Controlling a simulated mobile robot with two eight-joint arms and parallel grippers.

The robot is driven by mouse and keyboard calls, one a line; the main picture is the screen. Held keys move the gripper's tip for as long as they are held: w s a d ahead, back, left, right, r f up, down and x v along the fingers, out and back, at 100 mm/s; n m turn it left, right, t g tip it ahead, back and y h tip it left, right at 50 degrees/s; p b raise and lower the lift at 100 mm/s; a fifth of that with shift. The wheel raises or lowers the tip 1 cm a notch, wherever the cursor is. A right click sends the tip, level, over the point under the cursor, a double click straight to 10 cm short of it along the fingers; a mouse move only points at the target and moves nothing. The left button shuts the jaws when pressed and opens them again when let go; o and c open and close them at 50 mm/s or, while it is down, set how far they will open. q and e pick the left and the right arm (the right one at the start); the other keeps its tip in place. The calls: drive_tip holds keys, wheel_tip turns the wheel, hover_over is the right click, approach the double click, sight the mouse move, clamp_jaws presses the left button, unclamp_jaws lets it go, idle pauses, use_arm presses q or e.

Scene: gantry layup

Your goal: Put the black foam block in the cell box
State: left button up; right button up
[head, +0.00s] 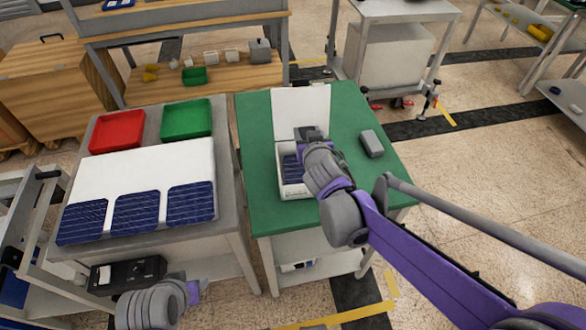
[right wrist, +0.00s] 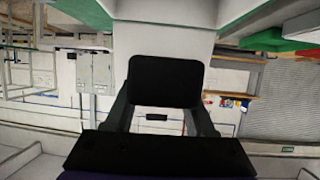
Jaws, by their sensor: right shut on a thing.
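The black foam block (right wrist: 165,82) is held between the two fingers of my right gripper (right wrist: 160,112), as the right wrist view shows. In the head view my right gripper (head: 311,136) is above the white cell box (head: 297,191), near its raised lid (head: 301,104). The box is open on the green table, and a dark blue cell (head: 291,170) shows inside it. My wrist hides part of the box, and I cannot tell whether the block touches it.
A grey block (head: 371,143) lies on the green table (head: 254,130), right of the box. On the left table are a red tray (head: 117,131), a green tray (head: 186,119) and a white panel (head: 130,168) with three blue cells. The table's front left is clear.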

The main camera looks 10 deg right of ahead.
drive_tip(key=shift+a, duration=0.2)
drive_tip(key=shift+w+f, duration=0.1)
drive_tip(key=shift+f, duration=0.3)
wheel_tip(320, 180, down, 5)
drive_tip(key=shift+f+b, duration=0.15)
drive_tip(key=shift+b, duration=0.6)
drive_tip(key=shift+f+b, duration=0.45)
drive_tip(key=shift+f, duration=1.5)
drive_tip(key=o, duration=1.3)
drive_tip(key=shift+f, duration=0.1)
